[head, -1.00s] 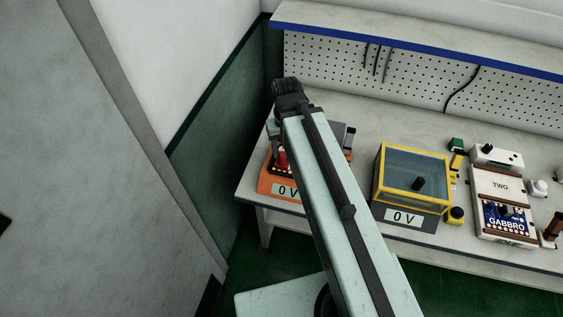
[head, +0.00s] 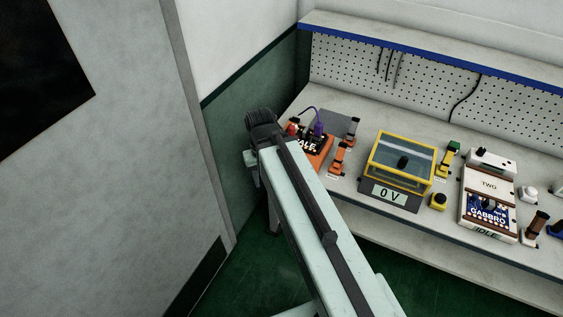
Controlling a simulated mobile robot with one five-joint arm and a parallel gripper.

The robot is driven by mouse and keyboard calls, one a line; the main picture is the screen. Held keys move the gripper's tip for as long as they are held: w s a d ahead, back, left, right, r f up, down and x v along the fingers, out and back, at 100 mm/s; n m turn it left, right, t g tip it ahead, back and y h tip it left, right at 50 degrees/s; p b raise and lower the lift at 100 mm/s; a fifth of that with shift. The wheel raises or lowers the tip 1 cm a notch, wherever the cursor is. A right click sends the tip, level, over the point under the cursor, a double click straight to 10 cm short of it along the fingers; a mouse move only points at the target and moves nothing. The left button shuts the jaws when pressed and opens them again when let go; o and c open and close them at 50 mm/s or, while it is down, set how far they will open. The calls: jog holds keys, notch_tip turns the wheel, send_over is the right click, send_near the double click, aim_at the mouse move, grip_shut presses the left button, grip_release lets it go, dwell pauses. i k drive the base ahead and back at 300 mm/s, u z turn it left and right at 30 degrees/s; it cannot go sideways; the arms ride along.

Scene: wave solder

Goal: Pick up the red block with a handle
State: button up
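A small red piece (head: 292,128) shows at the left end of the bench, on or beside an orange device (head: 318,153). My arm partly covers it, so I cannot make out a handle or its full shape. An orange block with a dark upright handle (head: 338,157) stands just right of the device. My gripper (head: 251,164) is at the arm's far end, left of the red piece and beyond the bench's left edge in the picture. The wrist mostly hides its fingers, so I cannot see their opening or any held thing.
A yellow-framed clear box (head: 402,160) reading 0 V stands mid-bench. A white GABBRO device (head: 488,199) stands to its right, with several small coloured handled blocks around. A pegboard (head: 430,85) backs the bench. A grey wall panel (head: 150,200) is at left.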

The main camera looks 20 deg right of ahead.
aim_at(291, 128)
jog(key=z, duration=0.15)
jog(key=k, duration=0.35)
jog(key=u, duration=0.6)
jog(key=i, duration=1.35)
jog(key=u, duration=0.4)
